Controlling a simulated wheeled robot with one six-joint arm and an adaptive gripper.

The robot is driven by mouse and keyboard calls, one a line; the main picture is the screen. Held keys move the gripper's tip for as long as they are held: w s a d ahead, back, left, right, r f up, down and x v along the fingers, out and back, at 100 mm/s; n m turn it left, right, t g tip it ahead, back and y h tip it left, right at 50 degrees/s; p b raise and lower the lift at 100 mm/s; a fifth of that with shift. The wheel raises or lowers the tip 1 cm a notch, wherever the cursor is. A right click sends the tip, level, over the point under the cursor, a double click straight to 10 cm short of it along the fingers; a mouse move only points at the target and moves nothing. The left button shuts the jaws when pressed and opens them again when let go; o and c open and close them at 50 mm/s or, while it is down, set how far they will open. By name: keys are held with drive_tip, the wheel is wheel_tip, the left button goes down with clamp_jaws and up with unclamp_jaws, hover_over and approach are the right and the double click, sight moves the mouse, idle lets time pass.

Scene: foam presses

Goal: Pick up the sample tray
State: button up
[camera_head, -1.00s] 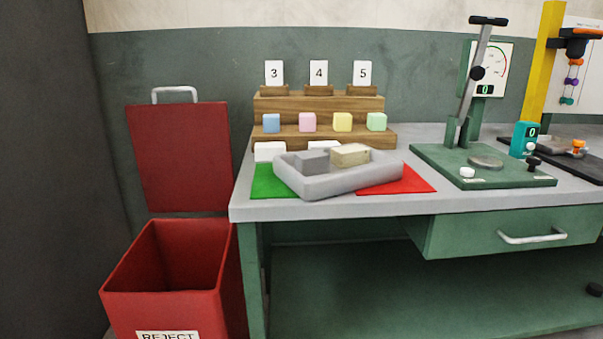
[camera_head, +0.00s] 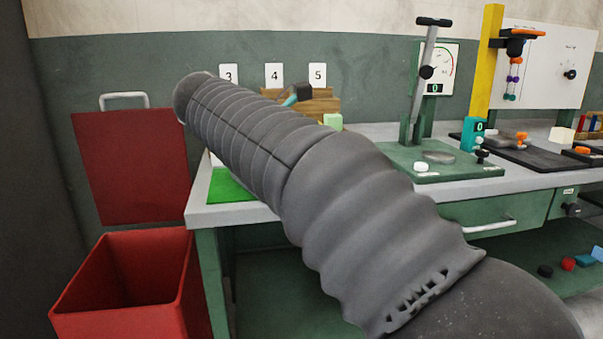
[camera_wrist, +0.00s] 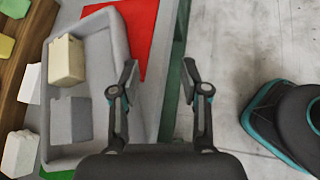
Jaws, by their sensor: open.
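The sample tray (camera_wrist: 100,48) is a shallow grey tray on the bench, on the left in the wrist view. A beige block (camera_wrist: 66,62) and a grey block (camera_wrist: 71,120) stand in it. My gripper (camera_wrist: 158,76) is open and empty. Its left finger appears over or close to the tray's right-hand wall, and its right finger is over the bench edge and floor. Whether a finger touches the tray I cannot tell. In the head view my arm hides the tray and most of my gripper.
A red mat (camera_wrist: 141,25) lies beside the tray, and a green mat (camera_head: 228,187) shows at the bench's left end. Wooden steps (camera_wrist: 43,30) with coloured cubes stand behind. A red reject bin (camera_head: 130,285) stands left of the bench. A green press (camera_head: 430,160) stands to the right.

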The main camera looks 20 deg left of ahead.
drive_tip(key=s+a+r+n+t+h, duration=0.15)
drive_tip(key=s+a+n, duration=0.35)
drive_tip(key=a, duration=0.7)
drive_tip(key=shift+m+t+y, duration=0.25)
drive_tip(key=shift+m, duration=0.35)
drive_tip(key=b+x, duration=0.1)
drive_tip(key=x, duration=0.3)
drive_tip(key=b+x, duration=0.2)
drive_tip(key=x, duration=0.2)
drive_tip(key=b+x, duration=0.1)
drive_tip(key=x, duration=0.4)
drive_tip(key=shift+s+f+b, duration=0.15)
drive_tip(key=shift+f+b, duration=0.15)
drive_tip(key=shift+f, duration=0.1)
drive_tip(key=shift+c, duration=0.3)
clamp_jaws()
